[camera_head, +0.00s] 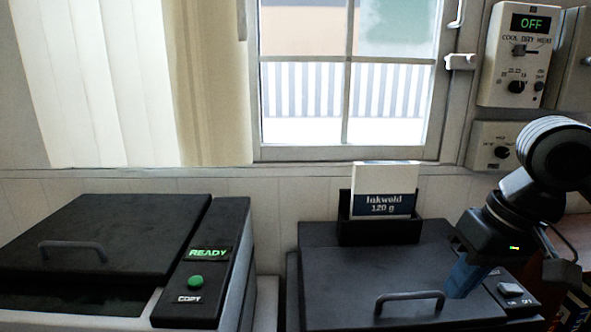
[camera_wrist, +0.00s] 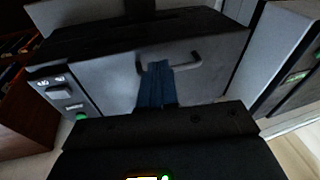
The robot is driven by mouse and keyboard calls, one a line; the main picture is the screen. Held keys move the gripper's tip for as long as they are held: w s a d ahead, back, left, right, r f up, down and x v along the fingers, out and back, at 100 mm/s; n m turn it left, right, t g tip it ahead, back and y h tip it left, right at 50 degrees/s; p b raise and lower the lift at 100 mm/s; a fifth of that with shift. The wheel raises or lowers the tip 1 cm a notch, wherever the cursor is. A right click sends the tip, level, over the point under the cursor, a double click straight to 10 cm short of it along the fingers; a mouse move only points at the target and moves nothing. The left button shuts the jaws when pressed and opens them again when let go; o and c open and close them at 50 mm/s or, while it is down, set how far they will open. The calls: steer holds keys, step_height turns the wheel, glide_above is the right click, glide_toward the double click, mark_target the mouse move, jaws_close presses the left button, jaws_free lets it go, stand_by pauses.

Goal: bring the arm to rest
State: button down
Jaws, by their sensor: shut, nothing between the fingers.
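My arm comes in from the right in the head view. My gripper (camera_head: 458,290) points down over the right-hand black machine (camera_head: 340,285). Its blue fingers are together with nothing between them. In the wrist view the closed fingers (camera_wrist: 157,68) show in front of the lid handle (camera_wrist: 192,62). The lid under the handle looks shut.
A copier (camera_head: 100,235) with a READY display (camera_head: 208,253) stands at the left. A wall control reading OFF (camera_head: 517,55) hangs at upper right. A window (camera_head: 347,75) is behind.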

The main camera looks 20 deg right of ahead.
steer(key=w+a+r+m+t+y, duration=0.1)
steer(key=w+a+r+t+y, duration=0.25)
steer(key=a, duration=0.35)
steer(key=w+a+r+t+y, duration=0.2)
steer(key=a+t, duration=0.3)
steer(key=a, duration=0.3)
steer(key=w+a+r+m+t+y, duration=0.1)
steer(key=w+a+r+t+y, duration=0.2)
steer(key=a+t, duration=0.3)
steer(key=s+d+f+m+h, duration=0.2)
steer(key=s+f+m+h, duration=0.3)
steer(key=s+f+h, duration=0.9)
steer(key=s+d+f+n+y, duration=0.1)
steer(key=s+d+f+n, duration=0.1)
steer(key=s, duration=0.5)
steer(key=s+d+f+n+g+y, duration=0.1)
steer(key=s+n, duration=0.3)
steer(key=s, duration=0.4)
steer(key=s+d+f+n+g+y, duration=0.1)
steer(key=s+d+f+n, duration=0.1)
steer(key=s, duration=0.6)
steer(key=shift+d+f+n, duration=0.35)
steer(key=shift+d+n, duration=0.15)
steer(key=shift+d, duration=0.5)
